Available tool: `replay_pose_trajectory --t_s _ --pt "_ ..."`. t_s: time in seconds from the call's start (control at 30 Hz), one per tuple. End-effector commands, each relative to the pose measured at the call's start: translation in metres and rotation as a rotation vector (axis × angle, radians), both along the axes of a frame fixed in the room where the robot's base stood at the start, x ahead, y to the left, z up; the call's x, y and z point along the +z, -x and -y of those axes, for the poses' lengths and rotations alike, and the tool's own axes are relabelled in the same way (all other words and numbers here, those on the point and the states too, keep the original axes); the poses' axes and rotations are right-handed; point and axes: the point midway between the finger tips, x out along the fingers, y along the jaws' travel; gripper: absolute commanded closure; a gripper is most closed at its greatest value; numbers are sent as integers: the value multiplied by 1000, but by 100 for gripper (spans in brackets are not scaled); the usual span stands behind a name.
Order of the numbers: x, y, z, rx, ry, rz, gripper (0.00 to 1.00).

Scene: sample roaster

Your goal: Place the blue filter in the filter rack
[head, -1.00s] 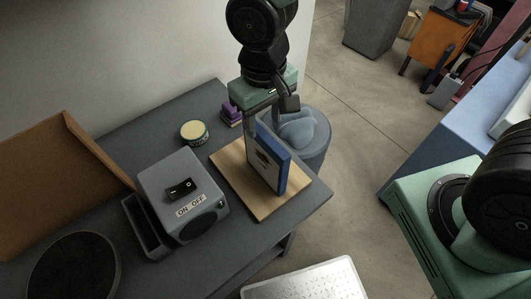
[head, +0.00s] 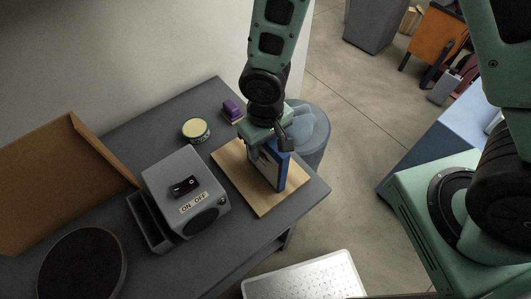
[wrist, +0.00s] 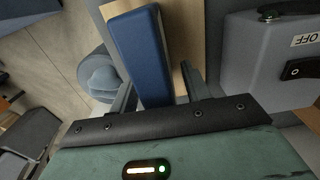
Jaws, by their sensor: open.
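The blue filter (head: 283,174), a flat upright panel with blue edges, stands on a wooden board (head: 266,207) on the dark table. In the wrist view the blue filter (wrist: 141,52) runs between the two fingers. My gripper (head: 268,148) is over the top of the filter, pointing down and open. In the wrist view my gripper (wrist: 160,92) has one finger on each side of the filter. I cannot tell whether either finger touches it. The filter's upper end is partly hidden by my gripper. A narrow open-topped dark holder (head: 150,225) beside the grey machine may be the filter rack.
A grey box-shaped machine (head: 188,190) with an ON/OFF switch stands left of the board. A round tin (head: 195,130) and a purple block (head: 232,108) are behind. A cardboard box (head: 62,180) and a dark disc (head: 83,264) are at left. A bin (head: 312,135) stands beyond the table.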

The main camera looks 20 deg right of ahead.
Motion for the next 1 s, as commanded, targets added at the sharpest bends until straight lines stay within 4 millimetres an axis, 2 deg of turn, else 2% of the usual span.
replay_pose_trajectory --t_s 0.1,0.13,0.3,0.6,0.77,0.87,1.0 --pt "0 0 0 0 0 1 53" --pt "0 0 0 0 0 1 55" --pt "0 0 0 0 0 1 100" --pt "1 0 0 0 0 1 100" --pt "8 -1 0 0 -1 3 100" --pt "19 -1 0 -1 -2 3 100" --pt "43 -2 0 -3 -3 5 100"
